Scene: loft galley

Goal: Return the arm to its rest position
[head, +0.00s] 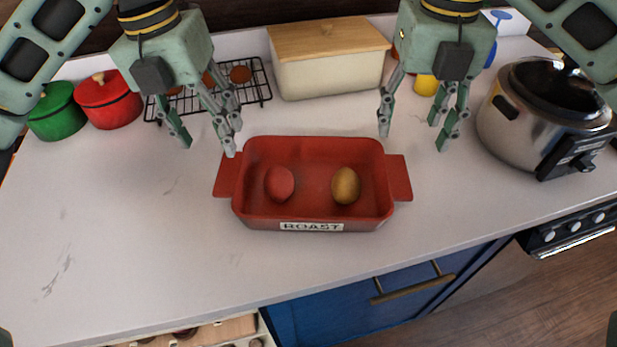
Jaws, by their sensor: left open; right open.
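My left gripper (205,142) hangs open and empty above the counter, left of a red roasting dish (312,222) labelled ROAST. My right gripper (415,140) hangs open and empty to the right of the dish's far edge. The dish stands on the counter and holds a reddish round item (279,184) on its left and a yellow-brown potato-like item (345,186) on its right. Both of my arms come in from the top of the view.
A green pot (56,112) and a red pot (108,100) stand at the back left. A black wire rack (262,88) with brown items and a cream bread bin (330,77) stand behind. A steel cooker (520,125) is at right. The front-left counter (120,230) is clear.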

